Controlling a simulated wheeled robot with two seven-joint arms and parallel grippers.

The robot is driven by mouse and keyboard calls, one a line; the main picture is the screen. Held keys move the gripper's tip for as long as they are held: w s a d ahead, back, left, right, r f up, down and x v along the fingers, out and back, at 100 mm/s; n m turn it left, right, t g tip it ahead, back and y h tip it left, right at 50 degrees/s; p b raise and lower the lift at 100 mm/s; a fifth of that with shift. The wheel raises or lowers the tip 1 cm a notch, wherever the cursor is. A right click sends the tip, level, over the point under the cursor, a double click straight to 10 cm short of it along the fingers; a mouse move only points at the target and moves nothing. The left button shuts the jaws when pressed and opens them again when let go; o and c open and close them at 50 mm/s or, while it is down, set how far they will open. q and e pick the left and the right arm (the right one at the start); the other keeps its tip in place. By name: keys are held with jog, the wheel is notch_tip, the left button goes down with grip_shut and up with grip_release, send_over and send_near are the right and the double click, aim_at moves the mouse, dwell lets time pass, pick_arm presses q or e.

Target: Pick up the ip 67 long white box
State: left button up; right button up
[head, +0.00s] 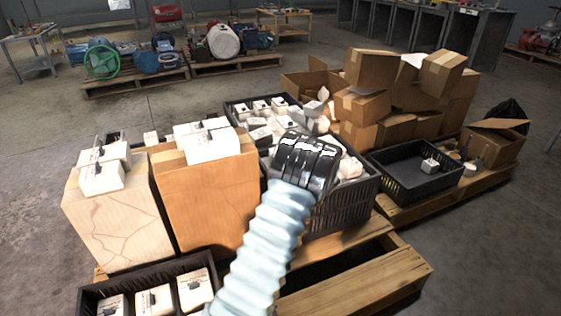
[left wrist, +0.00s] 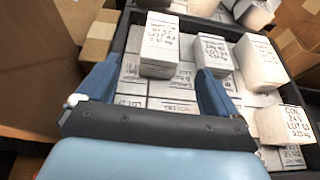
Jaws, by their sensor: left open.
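White labelled boxes fill a black crate (head: 345,207) in the middle of the pallet; no "IP 67" marking is readable. My left gripper (head: 305,165) is over this crate in the head view, its fingers hidden behind the black wrist. In the left wrist view the left gripper (left wrist: 157,68) is open, its two blue fingers spread above the boxes. A tall white box (left wrist: 160,40) stands up between and beyond the fingertips. Another white box (left wrist: 213,52) with handwritten text is beside the right finger. I cannot tell whether the fingers touch any box. My right gripper is not in view.
Two tall cardboard cartons (head: 205,195) carry white boxes (head: 207,142) at left. A low black crate (head: 150,275) holds more at front. A pile of brown cartons (head: 370,70) stands behind right. A nearly empty black crate (head: 415,182) is at right.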

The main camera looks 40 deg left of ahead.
pick_arm(q)
jog(key=x, duration=0.9)
jog(key=shift+w+f+b, duration=0.1)
jog(key=shift+w+b, duration=0.05)
jog(key=shift+b, duration=0.2)
jog(key=c, duration=1.3)
